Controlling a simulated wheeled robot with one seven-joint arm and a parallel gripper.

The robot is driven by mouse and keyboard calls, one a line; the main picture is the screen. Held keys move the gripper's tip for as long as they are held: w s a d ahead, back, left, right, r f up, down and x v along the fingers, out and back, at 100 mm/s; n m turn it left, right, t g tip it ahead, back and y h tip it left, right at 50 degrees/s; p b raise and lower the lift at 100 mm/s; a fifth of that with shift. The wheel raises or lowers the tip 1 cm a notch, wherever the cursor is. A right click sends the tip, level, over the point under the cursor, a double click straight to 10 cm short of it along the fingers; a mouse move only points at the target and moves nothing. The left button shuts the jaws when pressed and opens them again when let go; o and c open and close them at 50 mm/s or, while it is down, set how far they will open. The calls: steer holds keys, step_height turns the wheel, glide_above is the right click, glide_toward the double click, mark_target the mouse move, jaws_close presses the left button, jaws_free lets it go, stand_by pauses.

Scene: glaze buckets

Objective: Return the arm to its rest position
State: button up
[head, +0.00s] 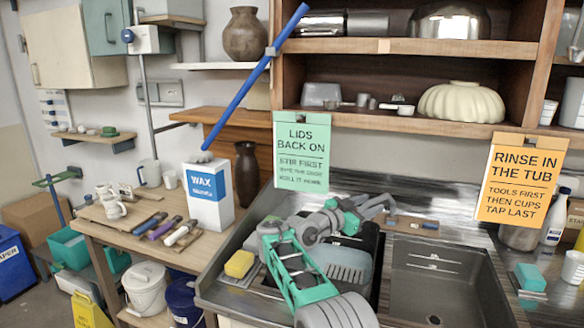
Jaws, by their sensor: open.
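My arm, teal and grey, rises from the bottom centre in front of the sink and bends to the right. My gripper (377,208) is at its far end, above the back of the sink counter. Its grey fingers look spread, with nothing seen between them. The arm hides part of the counter and a grey tub (345,262) behind it.
An empty sink basin (435,285) is at right. A yellow sponge (239,264) lies on the counter's left. A wax box (207,195) stands on the wooden table, a blue pole (250,85) above it. A white bucket (147,290) and blue bucket (184,302) stand lower left.

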steer(key=s+a+f+n+g+y, duration=0.2)
steer(key=s+f+n+y, duration=0.2)
steer(key=s, duration=1)
steer(key=s+a+f+n+g+y+b, duration=0.1)
steer(key=s+a+f+n+g+y, duration=0.1)
steer(key=s+f, duration=0.7)
steer(key=s+a+f+n+g+y+b, duration=0.1)
steer(key=s+f+n+y, duration=0.5)
steer(key=s, duration=1.4)
steer(key=a+n+g+y, duration=0.1)
steer(key=g+y, duration=0.1)
steer(key=shift+a+f+y, duration=0.25)
steer(key=shift+a+y, duration=0.05)
steer(key=shift+a, duration=0.1)
